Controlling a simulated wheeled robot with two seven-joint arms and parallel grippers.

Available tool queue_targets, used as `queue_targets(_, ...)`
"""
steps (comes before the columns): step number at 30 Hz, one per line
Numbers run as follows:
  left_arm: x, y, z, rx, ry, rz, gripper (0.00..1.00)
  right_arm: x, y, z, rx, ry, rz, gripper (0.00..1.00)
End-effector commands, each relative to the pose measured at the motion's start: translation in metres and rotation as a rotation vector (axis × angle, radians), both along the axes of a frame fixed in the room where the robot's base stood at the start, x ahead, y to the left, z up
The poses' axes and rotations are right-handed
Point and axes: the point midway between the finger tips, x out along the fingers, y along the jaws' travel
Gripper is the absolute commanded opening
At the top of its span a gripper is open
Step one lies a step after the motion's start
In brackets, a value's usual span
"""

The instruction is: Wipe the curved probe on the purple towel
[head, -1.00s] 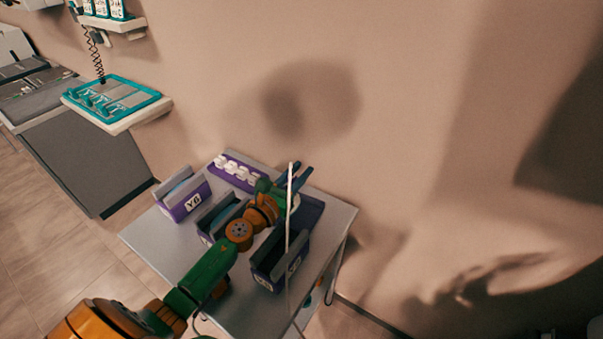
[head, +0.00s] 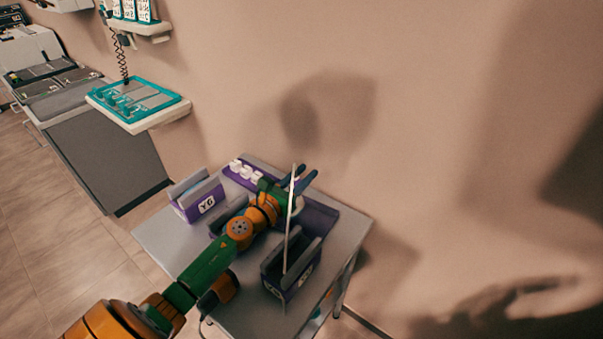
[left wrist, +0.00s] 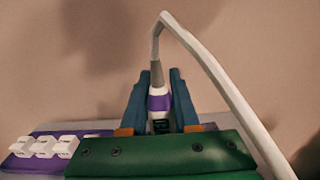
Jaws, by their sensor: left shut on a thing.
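My left gripper (head: 301,181) is over the back part of the grey cart top. It is shut on the probe (left wrist: 158,101), which has a white body with a purple band and a grey neck. The probe stands about upright between the dark blue fingers in the left wrist view. Its white cable loops from the top down to the right. In the head view the probe is mostly hidden, and I cannot tell which end is curved. A flat dark purple patch, likely the purple towel (head: 322,216), lies just right of the gripper. My right gripper is not in view.
A purple holder labelled YG (head: 200,201) stands at the cart's left. Another purple-grey holder (head: 292,276) stands in front, with the cable hanging past it. A purple rack (head: 243,171) with white pieces is at the back. A wall shelf holds a teal tray (head: 136,102).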

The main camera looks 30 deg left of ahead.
Motion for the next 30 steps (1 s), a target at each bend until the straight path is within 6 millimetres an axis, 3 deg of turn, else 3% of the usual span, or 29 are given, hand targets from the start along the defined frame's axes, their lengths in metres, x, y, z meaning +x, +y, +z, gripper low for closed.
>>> queue_targets(16, 0.000, -0.036, 0.001, -0.001, -0.001, 0.000, 0.00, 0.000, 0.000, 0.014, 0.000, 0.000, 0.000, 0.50)
queue_targets(25, 0.000, -0.038, 0.001, 0.000, -0.001, 0.000, 0.00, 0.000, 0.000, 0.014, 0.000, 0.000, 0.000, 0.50)
queue_targets(30, 0.000, -0.028, -0.001, 0.002, 0.000, 0.000, 0.00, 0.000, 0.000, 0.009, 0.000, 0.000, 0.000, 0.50)
